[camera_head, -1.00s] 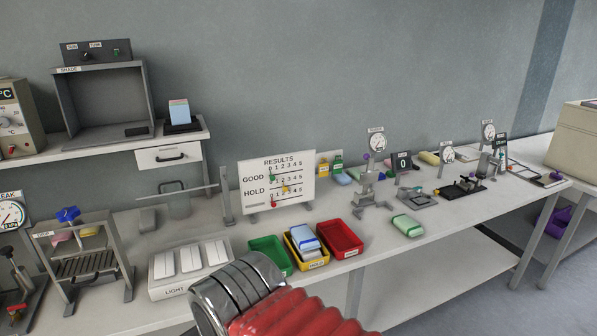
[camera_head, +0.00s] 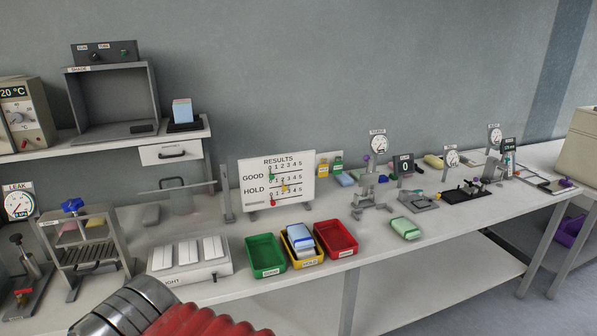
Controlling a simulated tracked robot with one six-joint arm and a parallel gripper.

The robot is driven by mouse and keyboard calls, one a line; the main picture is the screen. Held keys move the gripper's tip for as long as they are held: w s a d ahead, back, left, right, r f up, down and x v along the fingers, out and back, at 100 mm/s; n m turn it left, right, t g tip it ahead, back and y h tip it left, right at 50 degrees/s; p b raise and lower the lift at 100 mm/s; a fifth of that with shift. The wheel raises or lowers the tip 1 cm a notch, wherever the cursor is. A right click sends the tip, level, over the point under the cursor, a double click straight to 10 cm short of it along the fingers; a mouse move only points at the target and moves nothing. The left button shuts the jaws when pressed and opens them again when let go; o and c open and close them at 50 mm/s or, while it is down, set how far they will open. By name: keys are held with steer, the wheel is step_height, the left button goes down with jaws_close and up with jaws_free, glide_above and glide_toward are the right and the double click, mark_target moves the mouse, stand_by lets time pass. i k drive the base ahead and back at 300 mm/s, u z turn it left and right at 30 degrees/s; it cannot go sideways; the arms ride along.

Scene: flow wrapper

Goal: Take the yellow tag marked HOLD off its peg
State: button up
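A small yellow tag (camera_head: 323,170) hangs on a pale panel just right of the white results board, beside a green tag (camera_head: 338,164). Its lettering is too small to read, and I cannot make out its peg. The results board (camera_head: 303,166) carries the words GOOD and HOLD with rows of numbers and small coloured markers. My gripper is out of view; only my arm's red sleeve and metal rings show at the bottom left.
Green (camera_head: 265,271), yellow (camera_head: 306,261) and red (camera_head: 354,252) trays stand in front of the board; blue and white packs lie in the yellow one. A light box (camera_head: 190,277) is to their left. A metal stand (camera_head: 370,207) and green pack (camera_head: 406,236) are to the right.

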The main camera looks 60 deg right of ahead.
mark_target(323, 169)
steer(key=u, duration=1.15)
steer(key=k, duration=1.25)
steer(key=z, duration=2.1)
